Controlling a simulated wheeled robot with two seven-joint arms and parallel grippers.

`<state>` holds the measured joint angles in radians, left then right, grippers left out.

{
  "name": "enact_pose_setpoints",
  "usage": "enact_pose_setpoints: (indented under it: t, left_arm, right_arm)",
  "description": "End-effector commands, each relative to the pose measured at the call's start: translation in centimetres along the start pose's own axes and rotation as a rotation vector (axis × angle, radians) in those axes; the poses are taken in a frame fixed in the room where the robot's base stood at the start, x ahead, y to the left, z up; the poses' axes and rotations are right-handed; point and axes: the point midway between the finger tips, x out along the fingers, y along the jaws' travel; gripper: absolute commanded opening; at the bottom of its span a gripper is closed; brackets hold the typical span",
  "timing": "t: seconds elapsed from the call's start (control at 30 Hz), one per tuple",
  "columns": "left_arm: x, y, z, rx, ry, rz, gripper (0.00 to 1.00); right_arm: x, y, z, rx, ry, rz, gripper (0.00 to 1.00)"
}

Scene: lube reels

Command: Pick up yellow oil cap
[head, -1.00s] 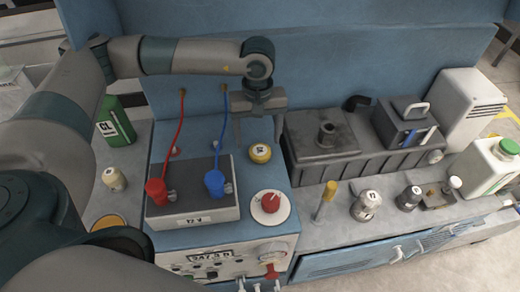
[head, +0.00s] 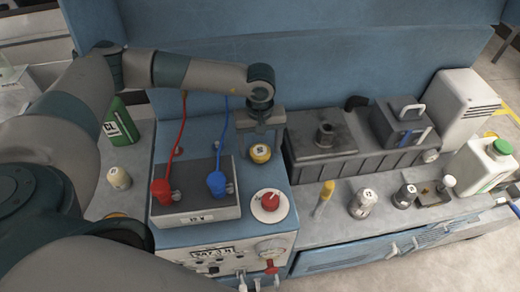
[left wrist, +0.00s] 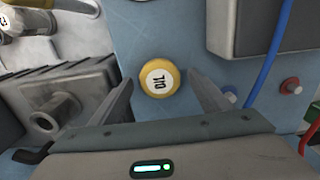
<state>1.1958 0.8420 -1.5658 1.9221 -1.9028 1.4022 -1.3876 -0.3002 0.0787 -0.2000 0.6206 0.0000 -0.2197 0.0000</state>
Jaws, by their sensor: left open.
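The yellow oil cap (head: 260,153) is a small round cap with a white label, on the blue top of the bench unit. In the left wrist view the cap (left wrist: 159,78) reads "OIL" and lies between and a little beyond the fingertips. My left gripper (head: 259,150) points down, with its fingers around the cap in the head view. It is open and empty, and its fingers (left wrist: 160,85) are spread to either side of the cap without visible contact. The right gripper does not show.
A battery box (head: 195,192) with red and blue clamps and cables stands left of the cap. A red knob (head: 270,200) on a white disc is in front. A grey engine block (head: 325,150) stands close on the right. Several small containers line the shelf at right.

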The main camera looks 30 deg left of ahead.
Motion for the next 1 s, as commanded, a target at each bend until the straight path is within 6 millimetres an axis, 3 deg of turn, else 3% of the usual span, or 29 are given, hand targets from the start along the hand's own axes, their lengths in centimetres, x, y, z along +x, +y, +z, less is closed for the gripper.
enact_pose_setpoints:
  t: [0.4,0.43,0.6,0.7,1.0]
  left_arm:
    - [0.05,0.00,0.00,0.000,0.000,0.000,0.71]
    - [0.04,0.00,0.00,0.000,0.000,0.000,0.68]
    - [0.04,-0.01,0.00,0.000,0.000,0.000,0.28]
    - [0.02,0.00,0.00,0.000,0.000,0.000,0.23]
    - [-0.20,0.03,-0.03,0.000,0.000,0.001,0.23]
  right_arm:
    - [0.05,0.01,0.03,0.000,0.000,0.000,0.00]
    - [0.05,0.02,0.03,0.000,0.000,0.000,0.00]
    - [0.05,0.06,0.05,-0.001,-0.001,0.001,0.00]
    - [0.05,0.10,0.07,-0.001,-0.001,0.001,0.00]
    - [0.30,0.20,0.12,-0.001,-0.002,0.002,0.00]
